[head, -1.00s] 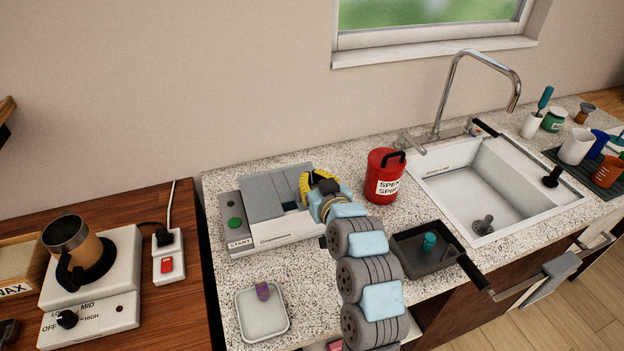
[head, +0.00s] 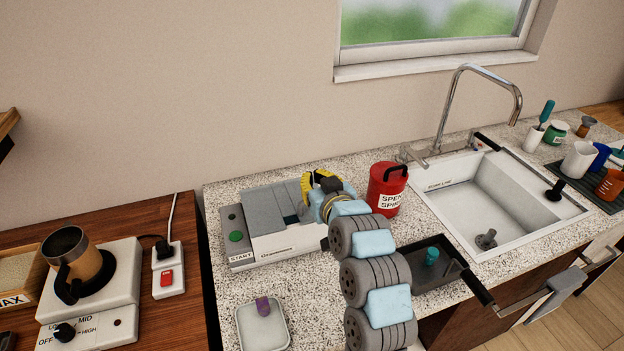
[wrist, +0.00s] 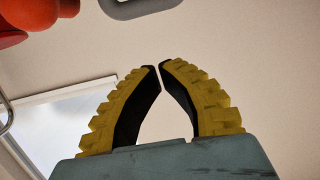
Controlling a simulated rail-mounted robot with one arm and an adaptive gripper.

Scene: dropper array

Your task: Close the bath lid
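The bath (head: 270,254) is a white and grey box with a green button and a START label, on the speckled counter in the head view. Grey lid panels (head: 264,212) cover much of its top, and a narrow dark teal opening (head: 290,218) shows at the right part. My gripper (head: 308,188) is at the bath's back right, its yellow fingers close to the lid; contact cannot be told. In the wrist view its fingertips (wrist: 162,65) almost meet with nothing between them. My arm hides the bath's right end.
A red can (head: 388,188) stands right of my gripper. A dark tray (head: 437,270) is right of my arm, before the sink (head: 470,205). A pale dish (head: 263,325) with a purple piece lies in front. A heater with a mug (head: 75,265) stands left.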

